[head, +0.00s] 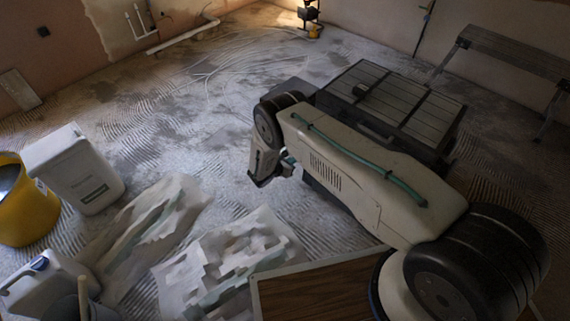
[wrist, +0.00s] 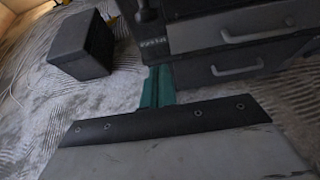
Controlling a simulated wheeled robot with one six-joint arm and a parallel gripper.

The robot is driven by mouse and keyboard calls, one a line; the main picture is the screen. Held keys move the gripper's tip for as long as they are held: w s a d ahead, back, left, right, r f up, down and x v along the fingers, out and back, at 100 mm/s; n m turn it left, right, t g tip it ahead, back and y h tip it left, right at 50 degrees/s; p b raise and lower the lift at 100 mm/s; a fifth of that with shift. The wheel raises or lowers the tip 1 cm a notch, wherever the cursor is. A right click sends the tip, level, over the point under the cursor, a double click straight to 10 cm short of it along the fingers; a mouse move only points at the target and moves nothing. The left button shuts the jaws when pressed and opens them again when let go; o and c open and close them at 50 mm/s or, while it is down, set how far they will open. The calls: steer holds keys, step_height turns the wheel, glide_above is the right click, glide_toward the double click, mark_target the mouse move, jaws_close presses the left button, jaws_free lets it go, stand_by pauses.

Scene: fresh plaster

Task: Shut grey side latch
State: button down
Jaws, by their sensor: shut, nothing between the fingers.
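A dark tool chest (head: 412,101) with a slatted top stands on the floor beyond my arm. In the wrist view, its drawer fronts (wrist: 195,72) show close up, with a grey upper handle (wrist: 257,31) and a grey lower handle (wrist: 237,70). I cannot pick out the grey side latch for certain in either view; my arm hides part of the chest in the head view. My gripper (wrist: 158,72) shows as teal fingers, shut and empty, near the chest's lower left corner. Contact cannot be told. In the head view, my gripper (head: 262,180) is left of the chest.
A separate dark box (wrist: 82,46) sits left of the chest in the wrist view. A white tub (head: 78,172), a yellow bucket (head: 30,212), a white canister (head: 48,287) and crumpled sheets (head: 225,262) lie at left and front. A trestle (head: 510,50) stands back right. The floor behind is open.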

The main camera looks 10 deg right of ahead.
steer(key=shift+w+d+r, duration=0.6)
steer(key=shift+d, duration=0.25)
steer(key=shift+w+d+r, duration=0.6)
steer(key=shift+d, duration=0.25)
steer(key=shift+a, duration=0.1)
